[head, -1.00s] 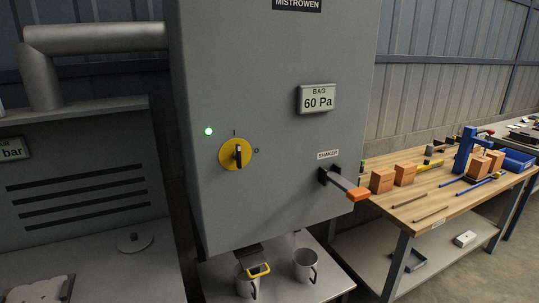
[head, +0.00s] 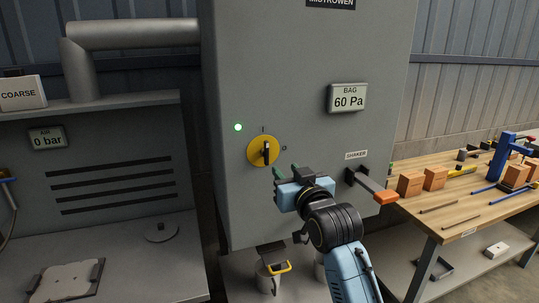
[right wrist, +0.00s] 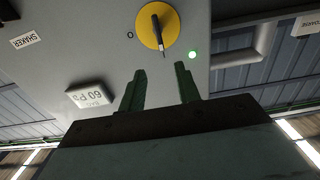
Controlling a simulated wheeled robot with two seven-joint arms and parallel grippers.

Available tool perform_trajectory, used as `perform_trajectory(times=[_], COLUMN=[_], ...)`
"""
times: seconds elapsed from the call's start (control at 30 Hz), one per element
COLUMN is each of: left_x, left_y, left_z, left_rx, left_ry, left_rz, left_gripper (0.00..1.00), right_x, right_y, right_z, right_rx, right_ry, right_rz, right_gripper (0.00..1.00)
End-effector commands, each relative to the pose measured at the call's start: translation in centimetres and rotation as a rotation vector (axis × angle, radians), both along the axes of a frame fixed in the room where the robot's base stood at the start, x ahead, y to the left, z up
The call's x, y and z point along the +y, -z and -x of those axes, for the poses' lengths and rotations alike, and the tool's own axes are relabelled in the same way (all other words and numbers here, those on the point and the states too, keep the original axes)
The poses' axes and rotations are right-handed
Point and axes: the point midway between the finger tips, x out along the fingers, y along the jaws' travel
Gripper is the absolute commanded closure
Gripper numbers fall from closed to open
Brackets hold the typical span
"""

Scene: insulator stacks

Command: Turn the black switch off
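The black switch (head: 265,151) is a black handle on a round yellow disc (head: 254,146) on the front of the grey cabinet. In the head view the handle stands upright, pointing at the "I" mark, with the "O" mark to its right. A green light (head: 238,127) glows to its left. My right gripper (head: 278,173) is just below and right of the disc, apart from it. In the right wrist view the switch (right wrist: 159,32) is ahead of the gripper's two green fingers (right wrist: 160,88), which are spread with nothing between them. My left gripper is not in view.
The shaker lever (head: 371,186) with an orange end sticks out right of my right arm. A "60 Pa" display (head: 347,98) is above it. A wooden workbench (head: 470,205) with blocks and tools stands at right.

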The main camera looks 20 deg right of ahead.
Motion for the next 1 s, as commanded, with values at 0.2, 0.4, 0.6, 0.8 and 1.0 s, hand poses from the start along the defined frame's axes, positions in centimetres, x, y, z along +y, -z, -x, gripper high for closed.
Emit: perform_trajectory(times=[0.2, 0.4, 0.6, 0.8, 1.0], left_x=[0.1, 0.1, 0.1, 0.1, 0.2], left_y=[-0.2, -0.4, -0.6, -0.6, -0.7], left_z=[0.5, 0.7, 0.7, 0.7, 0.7], left_rx=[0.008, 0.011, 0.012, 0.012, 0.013], left_ry=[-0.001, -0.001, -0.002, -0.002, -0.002], left_rz=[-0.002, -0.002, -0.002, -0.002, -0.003], left_gripper=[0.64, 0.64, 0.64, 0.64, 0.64], right_x=[0.1, 0.2, 0.3, 0.4, 0.4], right_y=[-0.1, 0.0, 0.0, 0.0, 0.0], right_z=[-3.0, -6.5, -9.6, -11.8, -12.8], right_rx=[0.0, 0.001, 0.002, 0.0, 0.0], right_ry=[0.0, 0.0, 0.0, 0.0, 0.0], right_rz=[0.0, 0.0, 0.0, 0.0, 0.0], right_gripper=[0.67, 0.67, 0.67, 0.67, 0.67])
